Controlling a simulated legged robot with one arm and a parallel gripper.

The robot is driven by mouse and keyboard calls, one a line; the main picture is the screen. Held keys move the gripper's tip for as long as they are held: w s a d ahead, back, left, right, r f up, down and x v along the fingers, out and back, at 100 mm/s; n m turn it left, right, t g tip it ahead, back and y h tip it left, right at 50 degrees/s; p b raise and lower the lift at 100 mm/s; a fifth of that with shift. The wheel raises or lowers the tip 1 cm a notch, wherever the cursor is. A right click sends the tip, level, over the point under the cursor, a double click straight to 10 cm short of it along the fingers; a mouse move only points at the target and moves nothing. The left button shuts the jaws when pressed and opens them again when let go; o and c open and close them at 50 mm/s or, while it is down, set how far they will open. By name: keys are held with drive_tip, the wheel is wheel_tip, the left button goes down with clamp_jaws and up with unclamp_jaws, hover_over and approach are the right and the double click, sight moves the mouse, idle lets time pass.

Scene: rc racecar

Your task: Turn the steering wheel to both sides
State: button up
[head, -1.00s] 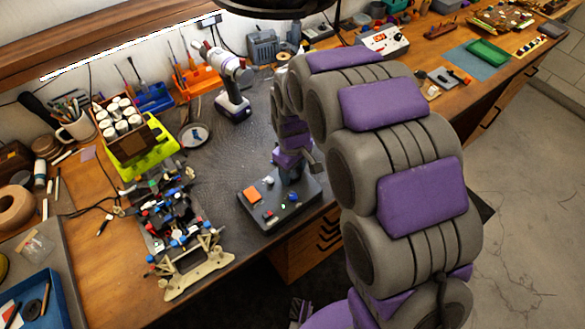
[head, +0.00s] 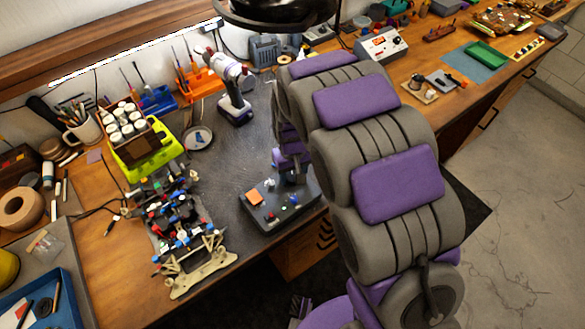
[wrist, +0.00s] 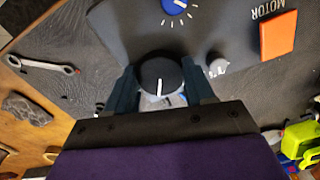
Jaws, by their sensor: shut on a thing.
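A dark control box (head: 254,211) sits at the table's front edge, with an orange button (head: 254,197) and small knobs. In the wrist view, my gripper (wrist: 160,82) has its two dark fingers on either side of a round black knob (wrist: 157,72) and is shut on it. The knob's white line points down in that picture, tilted slightly. A blue knob (wrist: 174,5) with white tick marks and the orange button (wrist: 278,37) beside the word MOTOR also show there. In the head view my fingertips are hidden behind the arm. The racecar chassis (head: 186,225) stands left of the box.
A green holder with white bottles (head: 150,160), a cordless drill (head: 235,105) and a small round dish (head: 198,139) stand behind the car. A wrench (wrist: 40,66) lies near the box. The dark mat between drill and box is mostly clear.

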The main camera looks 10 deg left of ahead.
sight(292, 175)
drive_tip(key=shift+m+p, duration=0.6)
drive_tip(key=shift+m, duration=0.7)
drive_tip(key=o, duration=1)
drive_tip(key=shift+o, duration=0.2)
wheel_tip(292, 175, up, 17)
drive_tip(key=p, duration=0.2)
drive_tip(key=shift+a+r, duration=0.15)
